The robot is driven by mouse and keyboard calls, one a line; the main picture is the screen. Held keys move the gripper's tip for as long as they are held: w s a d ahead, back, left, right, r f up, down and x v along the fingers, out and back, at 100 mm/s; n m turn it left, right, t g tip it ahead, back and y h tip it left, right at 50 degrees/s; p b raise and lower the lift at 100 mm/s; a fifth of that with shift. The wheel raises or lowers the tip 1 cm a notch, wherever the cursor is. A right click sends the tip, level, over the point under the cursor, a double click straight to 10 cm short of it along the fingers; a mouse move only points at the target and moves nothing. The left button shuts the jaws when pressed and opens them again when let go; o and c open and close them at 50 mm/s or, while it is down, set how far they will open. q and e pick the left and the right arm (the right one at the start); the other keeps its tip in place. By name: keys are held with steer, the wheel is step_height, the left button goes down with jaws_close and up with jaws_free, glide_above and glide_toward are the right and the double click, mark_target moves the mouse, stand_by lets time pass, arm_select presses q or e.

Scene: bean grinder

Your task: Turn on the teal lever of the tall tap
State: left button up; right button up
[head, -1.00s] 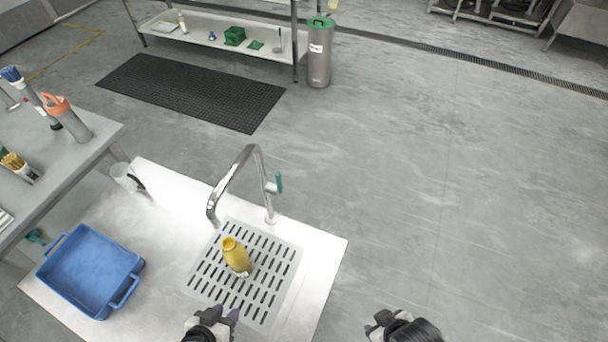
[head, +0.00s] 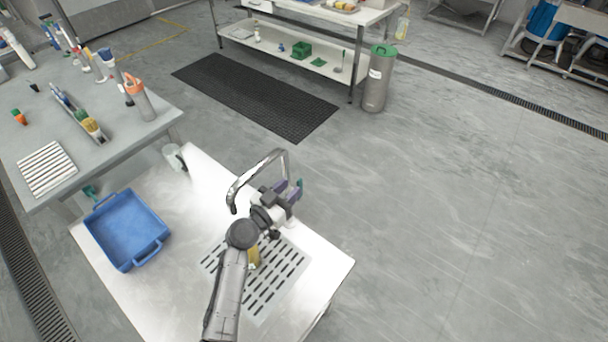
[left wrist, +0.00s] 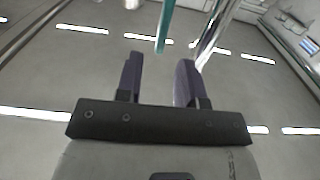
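The tall chrome tap (head: 262,166) stands at the back of the drain grid on the white counter. Its teal lever (head: 300,184) shows just past my left gripper (head: 288,191), which is at the tap. In the left wrist view, the gripper's purple fingers (left wrist: 158,75) are apart with nothing between them. The teal lever (left wrist: 165,25) hangs just beyond the fingertips, in line with the gap. The chrome tap post (left wrist: 214,35) is beyond the right finger. My forearm hides part of the tap base. My right gripper is out of view.
A yellow bottle (head: 254,258) stands on the drain grid (head: 276,276), mostly hidden by my left arm. A blue tub (head: 128,232) is at the left of the counter, with a clear jug (head: 174,157) behind it. The floor to the right is free.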

arm_select(q)
steer(key=x, duration=0.6)
steer(key=shift+d+b, duration=0.25)
steer(key=shift+b, duration=0.1)
steer(key=shift+w, duration=0.1)
jaws_close()
